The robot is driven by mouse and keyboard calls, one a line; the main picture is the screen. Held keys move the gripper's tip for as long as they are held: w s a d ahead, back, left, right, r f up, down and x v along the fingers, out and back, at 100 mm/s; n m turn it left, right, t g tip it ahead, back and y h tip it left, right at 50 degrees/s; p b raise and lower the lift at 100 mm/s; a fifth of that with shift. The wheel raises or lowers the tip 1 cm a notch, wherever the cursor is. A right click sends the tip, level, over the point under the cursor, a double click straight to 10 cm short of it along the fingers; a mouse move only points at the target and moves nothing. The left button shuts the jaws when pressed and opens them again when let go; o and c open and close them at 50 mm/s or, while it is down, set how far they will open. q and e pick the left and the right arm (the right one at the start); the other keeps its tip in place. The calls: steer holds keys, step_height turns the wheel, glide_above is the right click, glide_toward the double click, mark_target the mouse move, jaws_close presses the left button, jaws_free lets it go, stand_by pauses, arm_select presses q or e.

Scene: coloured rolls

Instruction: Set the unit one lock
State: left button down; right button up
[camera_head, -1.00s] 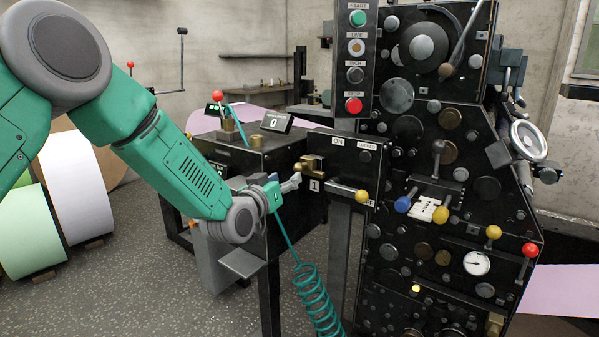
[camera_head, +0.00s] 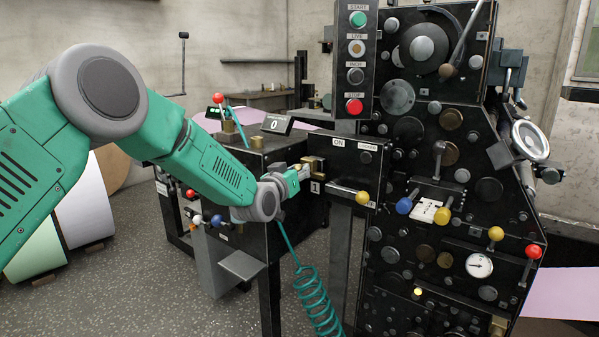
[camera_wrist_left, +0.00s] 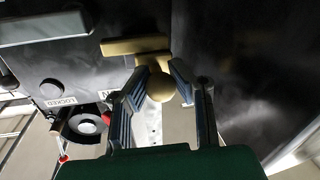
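The unit one lock panel (camera_head: 345,178) is a black plate with ON and LOCKED labels and a small "1" tag. A brass handle (camera_head: 315,163) sticks out at its left end. In the left wrist view, the brass handle (camera_wrist_left: 135,45) has a crossbar and a rounded knob. My left gripper (camera_head: 304,172) is at this handle. In the left wrist view, my left gripper's fingers (camera_wrist_left: 161,78) lean inward on both sides of the knob and appear closed on it. The exact contact is partly hidden. My right gripper is out of view.
A coiled teal hose (camera_head: 318,300) hangs below my left wrist. The black machine (camera_head: 420,240) with many knobs and levers fills the right. Paper rolls (camera_head: 84,205) stand at left.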

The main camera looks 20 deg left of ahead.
arm_select(q)
steer(key=shift+s+d+p, duration=0.25)
steer(key=shift+s+d, duration=0.05)
steer(key=shift+d, duration=0.55)
steer(key=shift+s+d+p, duration=0.2)
steer(key=shift+s+d, duration=0.1)
steer(key=shift+d, duration=0.6)
steer(key=shift+s+d+p, duration=0.25)
steer(key=shift+s+d, duration=0.05)
steer(key=shift+d, duration=0.55)
steer(key=c, duration=1.3)
jaws_free()
steer(key=shift+f, duration=0.1)
steer(key=shift+s, duration=0.1)
steer(key=s+a, duration=0.1)
steer(key=s, duration=1)
steer(key=shift+s+a, duration=0.35)
steer(key=shift+a, duration=0.05)
